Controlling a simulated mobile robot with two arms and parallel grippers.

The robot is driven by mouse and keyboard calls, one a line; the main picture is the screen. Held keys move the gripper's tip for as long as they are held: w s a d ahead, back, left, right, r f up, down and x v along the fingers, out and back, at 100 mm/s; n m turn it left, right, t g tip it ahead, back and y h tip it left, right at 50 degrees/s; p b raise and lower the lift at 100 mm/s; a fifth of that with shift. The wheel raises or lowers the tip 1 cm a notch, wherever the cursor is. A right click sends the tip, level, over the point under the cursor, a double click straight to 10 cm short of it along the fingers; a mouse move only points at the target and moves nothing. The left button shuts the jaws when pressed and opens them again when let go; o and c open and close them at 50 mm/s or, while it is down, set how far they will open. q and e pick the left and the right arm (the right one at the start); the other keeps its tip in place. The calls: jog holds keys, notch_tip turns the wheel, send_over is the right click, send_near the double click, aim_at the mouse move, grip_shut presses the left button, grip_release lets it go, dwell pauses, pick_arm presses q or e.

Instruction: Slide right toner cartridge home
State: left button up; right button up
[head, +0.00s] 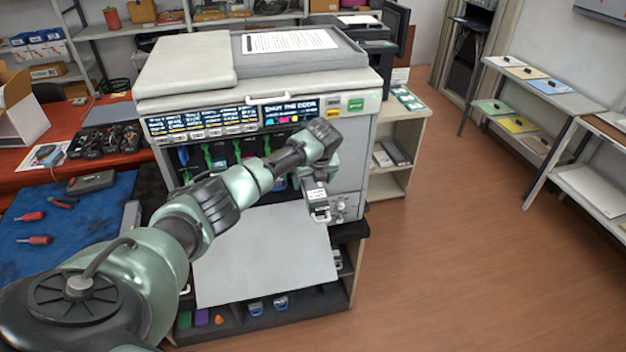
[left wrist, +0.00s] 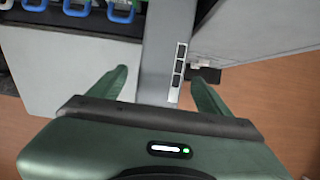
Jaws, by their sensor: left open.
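The toner cartridges sit in a row in the open front of the copier (head: 355,150). The rightmost front I can make out, with a blue handle (left wrist: 122,11), is at the top of the left wrist view; in the head view my arm covers much of that end. Whether it sits flush I cannot tell. My left gripper (head: 319,212) is in front of the copier's right side. In the left wrist view the left gripper (left wrist: 160,82) is open, with a grey strip (left wrist: 160,55) bearing dark squares showing between its fingers; contact is unclear. My right gripper is not in view.
The copier's front door (head: 260,250) hangs open below the slots. The display (head: 290,112) reads "SHUT THE DOOR". A low shelf (head: 300,308) with small items is underneath. A blue mat (head: 80,235) with tools lies left. The floor (head: 460,240) at right is clear.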

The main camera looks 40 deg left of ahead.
aim_at(316, 191)
pick_arm(q)
jog(key=shift+s+d+r+p, duration=0.2)
jog(key=shift+s+d+p, duration=0.45)
jog(key=shift+p, duration=0.7)
jog(key=shift+s+d+f, duration=0.15)
jog(key=shift+d+f, duration=0.05)
jog(key=shift+d, duration=0.1)
jog(key=shift+s+d, duration=0.45)
jog(key=shift+d, duration=0.1)
jog(key=shift+s+d+v, duration=0.15)
jog(key=shift+v, duration=1.9)
jog(key=shift+s+d+v, duration=0.1)
jog(key=shift+d+v, duration=0.05)
jog(key=shift+v, duration=1.85)
